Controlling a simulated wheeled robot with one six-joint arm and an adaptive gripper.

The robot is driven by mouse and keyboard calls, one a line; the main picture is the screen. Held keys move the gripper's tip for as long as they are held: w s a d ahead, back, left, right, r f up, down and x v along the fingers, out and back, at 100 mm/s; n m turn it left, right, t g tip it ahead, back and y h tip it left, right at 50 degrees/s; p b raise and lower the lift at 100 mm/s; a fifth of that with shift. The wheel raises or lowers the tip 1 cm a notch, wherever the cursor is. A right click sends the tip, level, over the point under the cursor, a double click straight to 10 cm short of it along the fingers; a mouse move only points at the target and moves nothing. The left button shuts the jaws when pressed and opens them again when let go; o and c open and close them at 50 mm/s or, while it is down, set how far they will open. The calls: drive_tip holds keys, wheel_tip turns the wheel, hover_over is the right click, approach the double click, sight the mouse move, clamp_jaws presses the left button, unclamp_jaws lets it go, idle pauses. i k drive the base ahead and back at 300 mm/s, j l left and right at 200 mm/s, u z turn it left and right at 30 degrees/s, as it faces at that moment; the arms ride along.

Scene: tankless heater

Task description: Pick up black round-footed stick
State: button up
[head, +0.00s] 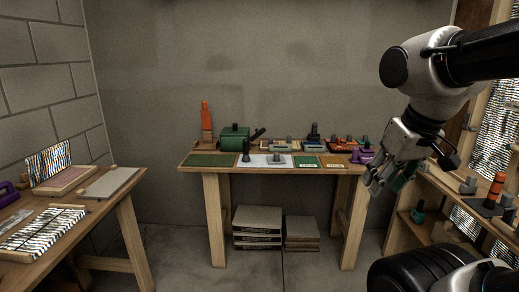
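A black stick with a round foot (246,151) stands upright near the front edge of the wooden table (195,171), in front of a dark green box. My gripper (384,184) hangs in the air at the right, its fingers pointing down, well apart from the stick. Its fingers look spread, with nothing visible held between them. It covers part of the table's right end.
The table also holds an orange bottle-like thing (206,118), the green box (234,137), flat mats and several small blocks. Side tables stand at left (112,203) and right (457,188). Stacked boxes (257,226) lie below the table. The floor in front is clear.

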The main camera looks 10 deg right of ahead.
sight(245, 158)
drive_tip(key=i+j+z, duration=0.15)
drive_tip(key=i+j, duration=0.2)
drive_tip(key=i, duration=0.4)
drive_tip(key=i+j+z, duration=0.2)
drive_tip(key=i+j, duration=0.25)
drive_tip(key=i, duration=0.25)
drive_tip(key=i+j+z, duration=0.15)
drive_tip(key=i+j, duration=0.4)
drive_tip(key=i, duration=0.1)
